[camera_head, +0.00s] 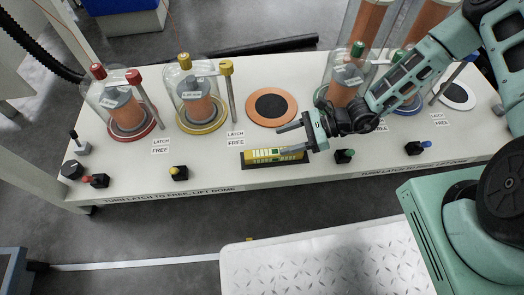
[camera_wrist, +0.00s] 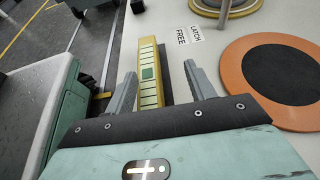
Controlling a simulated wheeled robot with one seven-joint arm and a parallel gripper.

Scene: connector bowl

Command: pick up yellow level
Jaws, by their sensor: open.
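The yellow level (camera_head: 268,155) is a long bar with pale green panels, lying on a dark strip near the white table's front edge. In the wrist view the level (camera_wrist: 149,70) runs away from the camera between my fingers, its near end hidden by the gripper body. My gripper (camera_head: 281,141) is open at the level's right part. In the wrist view my gripper (camera_wrist: 159,74) has one finger on each side of the level, with gaps visible. I cannot tell how far above the table the fingertips are.
An orange ring with a black disc (camera_head: 271,106) lies behind the level. Yellow-topped (camera_head: 197,100) and red-topped (camera_head: 124,108) domes stand left, more domes right.

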